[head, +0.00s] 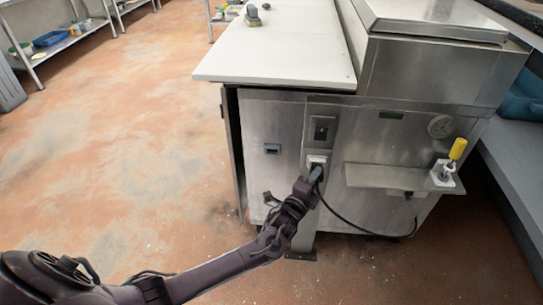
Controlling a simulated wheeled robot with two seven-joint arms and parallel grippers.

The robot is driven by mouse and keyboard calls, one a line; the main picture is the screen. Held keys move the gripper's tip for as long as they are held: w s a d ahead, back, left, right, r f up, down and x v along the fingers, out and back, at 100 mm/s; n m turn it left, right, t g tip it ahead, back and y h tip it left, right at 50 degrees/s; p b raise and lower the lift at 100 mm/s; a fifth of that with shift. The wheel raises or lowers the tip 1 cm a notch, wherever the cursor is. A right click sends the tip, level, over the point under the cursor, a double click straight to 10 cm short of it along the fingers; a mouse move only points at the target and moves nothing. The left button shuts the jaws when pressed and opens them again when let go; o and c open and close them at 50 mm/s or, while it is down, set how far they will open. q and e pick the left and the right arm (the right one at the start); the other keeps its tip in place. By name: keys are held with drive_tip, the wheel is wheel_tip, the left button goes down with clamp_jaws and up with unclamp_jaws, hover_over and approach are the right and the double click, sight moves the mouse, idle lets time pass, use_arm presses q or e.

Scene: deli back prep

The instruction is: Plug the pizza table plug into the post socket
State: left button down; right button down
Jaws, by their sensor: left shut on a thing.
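The steel post (303,242) stands against the end of the pizza table (272,123). Its socket (317,158) is a pale box on the upper part of the post, below a dark-faced plate. My left gripper (312,181) is right in front of and just below the socket, shut on the dark plug (316,173). The plug is mostly hidden by the fingers. Its head is at or against the lower socket face; I cannot tell whether it is inserted. The black cord (348,222) hangs from the plug and loops right towards the table's lower side. My right gripper is not in view.
The white worktop (285,45) overhangs above. Another counter (515,150) stands at right.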

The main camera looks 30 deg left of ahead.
use_arm(q)
drive_tip(key=shift+w+a+b, duration=0.25)
drive_tip(key=shift+w+b, duration=0.05)
drive_tip(key=shift+w, duration=0.3)
drive_tip(key=c, duration=1.1)
unclamp_jaws()
drive_tip(key=shift+s, duration=0.1)
drive_tip(key=s+p, duration=0.1)
drive_tip(key=s, duration=0.1)
drive_tip(key=s+p, duration=0.2)
drive_tip(key=s, duration=0.1)
drive_tip(key=s+p, duration=0.2)
drive_tip(key=shift+s+a, duration=0.4)
idle(0.4)
